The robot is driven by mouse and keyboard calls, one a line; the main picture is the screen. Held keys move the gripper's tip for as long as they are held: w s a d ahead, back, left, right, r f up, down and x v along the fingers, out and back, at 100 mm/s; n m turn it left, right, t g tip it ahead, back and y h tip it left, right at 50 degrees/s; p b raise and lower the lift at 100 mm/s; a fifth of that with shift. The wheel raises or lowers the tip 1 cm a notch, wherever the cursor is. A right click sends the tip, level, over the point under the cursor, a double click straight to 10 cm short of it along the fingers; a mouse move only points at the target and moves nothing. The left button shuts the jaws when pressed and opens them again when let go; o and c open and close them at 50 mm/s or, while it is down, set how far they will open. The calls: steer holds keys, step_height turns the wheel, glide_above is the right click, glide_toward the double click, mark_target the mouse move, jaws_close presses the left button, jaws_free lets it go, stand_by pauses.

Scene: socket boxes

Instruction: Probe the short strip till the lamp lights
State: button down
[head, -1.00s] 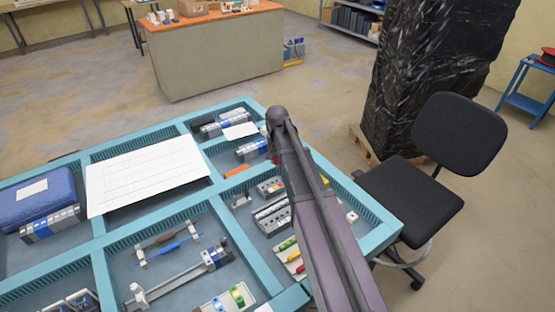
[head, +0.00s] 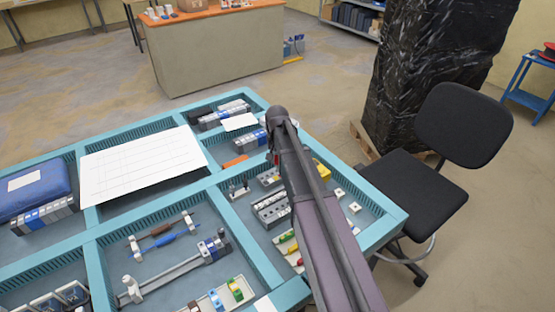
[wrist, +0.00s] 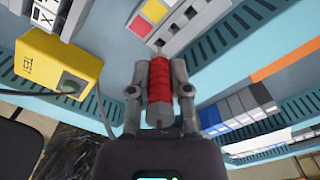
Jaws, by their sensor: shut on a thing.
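My gripper (wrist: 160,95) is shut on a red ribbed probe handle (wrist: 160,78), held upright in the wrist view between both fingers. The probe's thin tip points toward the top of that view, near a light block with dark slots (wrist: 182,44); I cannot tell whether they touch. A panel with red and yellow squares (wrist: 148,14) lies just beyond. In the head view, my arm covers most of the gripper. A small grey strip with holes (head: 270,178) and a longer one (head: 270,208) lie left of the arm. I cannot identify a lit lamp.
A yellow box with a cable (wrist: 62,70) stands left in the wrist view; its edge shows right of my arm in the head view (head: 321,168). Teal dividers (head: 215,178) separate the compartments. Blue-and-grey modules (wrist: 238,108) and an orange piece (wrist: 290,60) lie to the right.

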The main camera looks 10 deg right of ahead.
steer(key=shift+f, duration=0.3)
stand_by(0.6)
steer(key=c, duration=1.2)
jaws_free()
jaws_close()
steer(key=shift+f+b, duration=0.9)
steer(key=shift+b, duration=0.3)
steer(key=o, duration=0.7)
jaws_free()
